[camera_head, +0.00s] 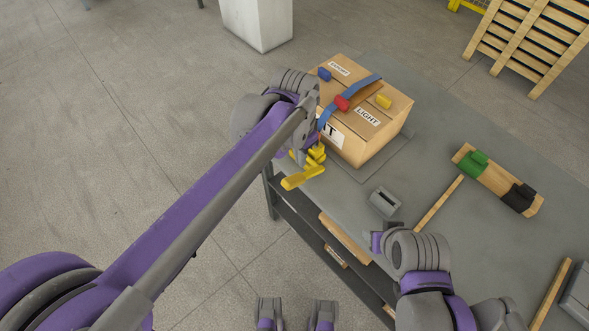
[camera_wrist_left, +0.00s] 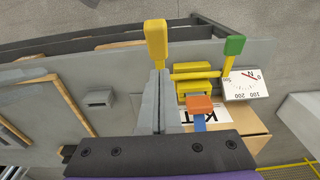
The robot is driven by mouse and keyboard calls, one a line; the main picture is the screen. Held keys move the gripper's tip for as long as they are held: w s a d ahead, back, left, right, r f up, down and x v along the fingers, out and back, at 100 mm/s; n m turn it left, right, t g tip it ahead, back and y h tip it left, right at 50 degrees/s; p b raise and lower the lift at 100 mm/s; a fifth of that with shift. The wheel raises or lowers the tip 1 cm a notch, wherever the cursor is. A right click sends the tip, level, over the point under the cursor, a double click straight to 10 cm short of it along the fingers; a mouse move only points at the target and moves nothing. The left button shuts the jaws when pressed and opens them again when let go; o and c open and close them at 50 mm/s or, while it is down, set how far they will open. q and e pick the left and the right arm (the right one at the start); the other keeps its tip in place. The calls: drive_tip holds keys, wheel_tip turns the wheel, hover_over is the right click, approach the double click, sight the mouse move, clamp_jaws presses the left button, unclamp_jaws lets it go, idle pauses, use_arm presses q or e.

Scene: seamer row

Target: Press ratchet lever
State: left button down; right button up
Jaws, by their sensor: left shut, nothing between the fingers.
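The ratchet (camera_wrist_left: 194,80) is yellow and sits at the near left side of a strapped carton (camera_head: 386,118). Its lever ends in a thick yellow handle (camera_head: 297,178), which also shows upright in the left wrist view (camera_wrist_left: 155,38). My left gripper (camera_wrist_left: 161,78) is shut and empty, with its fingertips right at the lower end of the handle; I cannot tell if they touch. In the head view my own wrist hides those fingers. A green-tipped pointer (camera_wrist_left: 234,45) and a white dial (camera_wrist_left: 246,85) stand beside the ratchet.
A blue strap (camera_head: 367,88) with a red block (camera_head: 342,103) crosses the carton. The grey bench (camera_head: 440,145) also holds a small grey block (camera_head: 384,202) and a wooden bar (camera_head: 497,178) with green and black clamps. Open floor lies left of the bench.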

sight(292, 179)
use_arm(q)
drive_tip(key=shift+s+a+f, duration=0.2)
drive_tip(key=shift+f, duration=0.45)
drive_tip(key=shift+s+a+f, duration=0.25)
drive_tip(key=shift+f, duration=0.45)
drive_tip(key=shift+s+a+f, duration=0.2)
drive_tip(key=shift+f, duration=0.45)
drive_tip(key=shift+s+a+f+t+h+b, duration=0.3)
drive_tip(key=shift+s+a+f+h+b, duration=0.1)
drive_tip(key=shift+f, duration=0.2)
wheel_tip(292, 179, down, 7)
drive_tip(key=s+a+t+h+b, duration=0.2)
drive_tip(key=b, duration=0.2)
drive_tip(key=shift+s+t+h, duration=0.25)
drive_tip(key=shift+t+h, duration=0.05)
drive_tip(key=shift+a+f, duration=0.1)
drive_tip(key=shift+f, duration=0.05)
